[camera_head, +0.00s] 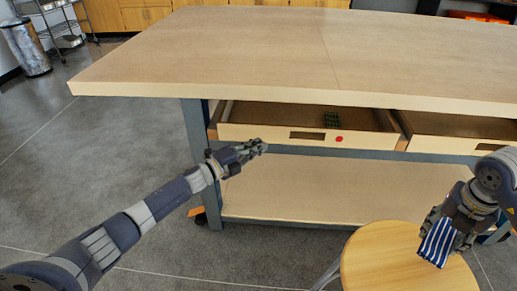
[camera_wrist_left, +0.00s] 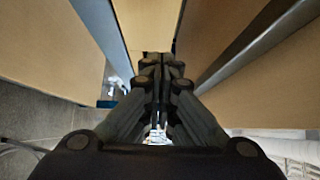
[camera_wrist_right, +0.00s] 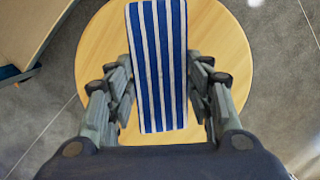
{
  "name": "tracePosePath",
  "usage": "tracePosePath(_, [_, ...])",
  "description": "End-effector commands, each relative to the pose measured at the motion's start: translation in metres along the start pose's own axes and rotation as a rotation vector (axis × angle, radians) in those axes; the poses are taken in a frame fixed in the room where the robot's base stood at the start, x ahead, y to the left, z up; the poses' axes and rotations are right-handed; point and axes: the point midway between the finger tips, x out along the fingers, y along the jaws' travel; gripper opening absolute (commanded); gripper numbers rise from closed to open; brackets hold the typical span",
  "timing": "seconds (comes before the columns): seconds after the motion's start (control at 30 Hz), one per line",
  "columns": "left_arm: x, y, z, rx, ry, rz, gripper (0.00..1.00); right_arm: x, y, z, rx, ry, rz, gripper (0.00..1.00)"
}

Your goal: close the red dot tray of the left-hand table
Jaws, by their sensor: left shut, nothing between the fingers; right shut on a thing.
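The red dot tray (camera_head: 270,131) is a wooden drawer under the table top, pulled out. Its front carries a red dot (camera_head: 339,139) and a dark handle slot (camera_head: 307,136). A small dark green item (camera_head: 332,119) lies inside it. My left gripper (camera_head: 262,146) is shut and empty, close to the left end of the drawer front; whether it touches cannot be told. It also shows shut in the left wrist view (camera_wrist_left: 160,75). My right gripper (camera_head: 442,235) is shut on a blue-and-white striped thing (camera_wrist_right: 158,65), held above the round stool.
A second drawer (camera_head: 450,130) to the right is also pulled out. The wooden table (camera_head: 300,50) has a lower shelf (camera_head: 330,190). A round wooden stool (camera_head: 385,268) stands in front at the right. The floor at the left is clear; a metal bin (camera_head: 25,47) stands far back.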

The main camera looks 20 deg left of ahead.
Motion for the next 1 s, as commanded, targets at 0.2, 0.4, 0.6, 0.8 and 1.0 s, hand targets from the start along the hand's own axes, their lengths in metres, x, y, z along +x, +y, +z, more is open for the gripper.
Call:
tracePosePath(0.2, [-0.029,0.000,0.000,0.000,0.000,0.003,0.00,-0.004,0.000,0.001,0.000,-0.001,0.001,0.34])
tracePosePath(0.4, [-0.061,0.001,-0.001,0.000,0.001,0.003,0.00,-0.007,0.000,0.001,0.000,-0.001,0.001,0.34])
tracePosePath(0.6, [-0.082,0.001,-0.001,0.000,0.001,0.002,0.00,-0.009,0.000,0.001,0.000,-0.001,0.001,0.34])
tracePosePath(0.8, [-0.089,0.000,-0.001,0.001,0.001,0.000,0.00,-0.009,0.000,0.002,0.000,0.000,0.001,0.34])
tracePosePath(1.0, [-0.090,0.004,-0.001,-0.014,-0.008,0.005,0.00,-0.010,0.001,0.001,-0.032,-0.001,0.006,0.34])
